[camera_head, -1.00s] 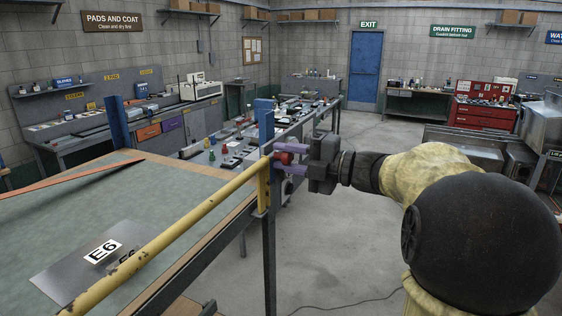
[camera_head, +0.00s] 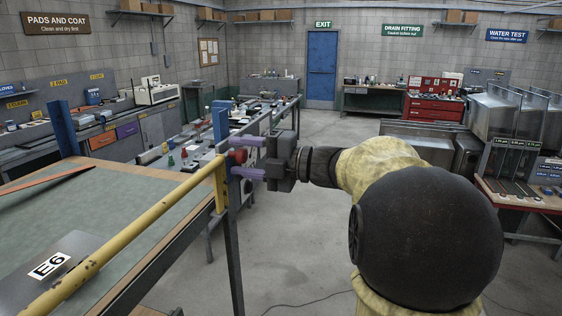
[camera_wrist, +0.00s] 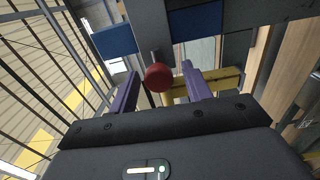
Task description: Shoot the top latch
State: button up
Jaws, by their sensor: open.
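The latch shows as a red round knob (camera_head: 238,156) at the rail corner, beside a blue upright (camera_head: 220,124) and the end of a yellow bar (camera_head: 160,207). My gripper (camera_head: 240,163) is open, with one purple finger above the knob and one below it in the head view. In the wrist view the red knob (camera_wrist: 158,77) lies between the two spread fingers, with visible space on both sides. Blue pieces (camera_wrist: 196,22) lie beyond it, and the yellow bar (camera_wrist: 215,80) shows behind the right finger. The latch's bolt cannot be made out clearly.
A bench with small parts (camera_head: 185,150) stands behind. Open floor (camera_head: 300,235) lies below my arm. Metal sinks (camera_head: 430,140) stand at right.

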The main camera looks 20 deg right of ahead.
jog(key=b+v, duration=0.6)
jog(key=v, duration=1.1)
jog(key=shift+a, duration=0.15)
